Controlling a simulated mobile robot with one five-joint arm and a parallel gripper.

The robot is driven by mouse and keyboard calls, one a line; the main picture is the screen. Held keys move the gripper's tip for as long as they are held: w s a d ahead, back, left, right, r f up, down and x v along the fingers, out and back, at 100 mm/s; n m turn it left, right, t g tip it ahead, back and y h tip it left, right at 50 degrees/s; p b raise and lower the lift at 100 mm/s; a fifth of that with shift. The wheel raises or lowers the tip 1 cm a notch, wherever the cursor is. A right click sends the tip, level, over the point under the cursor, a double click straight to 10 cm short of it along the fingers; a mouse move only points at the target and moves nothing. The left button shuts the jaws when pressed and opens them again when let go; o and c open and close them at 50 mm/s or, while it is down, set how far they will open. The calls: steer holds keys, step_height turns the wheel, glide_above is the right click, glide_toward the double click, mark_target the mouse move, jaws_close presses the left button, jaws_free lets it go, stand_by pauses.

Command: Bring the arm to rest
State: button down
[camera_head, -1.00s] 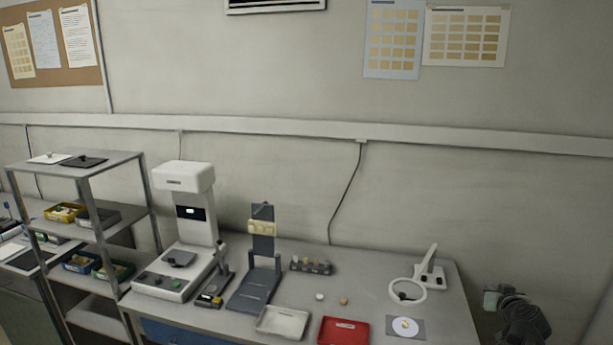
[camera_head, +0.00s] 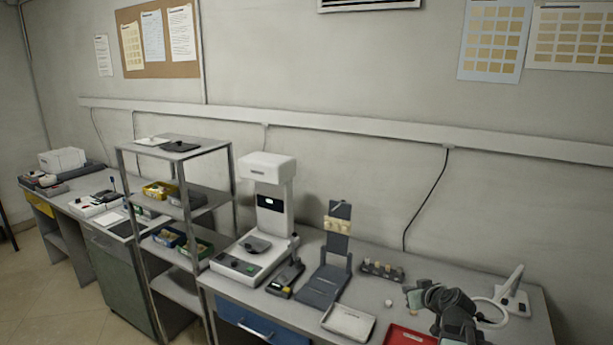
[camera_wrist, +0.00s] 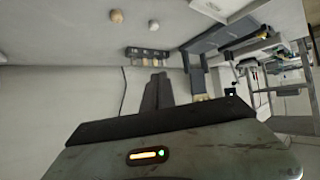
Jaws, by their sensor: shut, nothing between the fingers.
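My arm shows at the lower right in the camera_head view, over the right part of the workbench (camera_head: 385,282). Its end covers part of the bench and part of the ring-shaped magnifier (camera_head: 512,300). My gripper (camera_wrist: 158,92) shows in the camera_wrist view as dark fingers close together, shut with nothing between them. The camera_wrist view is turned over, with the bench along the top. The fingers appear apart from the bench objects.
A white instrument (camera_head: 268,215), a grey stand (camera_head: 325,285), a small rack (camera_head: 382,270), a white tray (camera_head: 348,321) and a red tray (camera_head: 405,337) stand on the bench. A metal shelf (camera_head: 228,160) with bins is left of it. Floor (camera_head: 50,300) is clear at far left.

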steer(key=s+a+f+n+g+y, duration=0.1)
steer(key=s+a+f+n+g, duration=0.2)
steer(key=a, duration=0.9)
steer(key=s+a+f+g+y, duration=0.1)
steer(key=a+f+g, duration=0.3)
steer(key=a, duration=0.8)
steer(key=s+d+f+m+g+h, duration=0.1)
steer(key=s+f+m+g, duration=0.1)
steer(key=s, duration=0.4)
steer(key=s+d+f+m+g+h, duration=0.1)
steer(key=s+f+m+g, duration=0.1)
steer(key=s, duration=0.3)
steer(key=shift+s+f+m+g+h, duration=0.2)
steer(key=shift+s+m+g+h, duration=0.1)
steer(key=shift+s+h, duration=0.1)
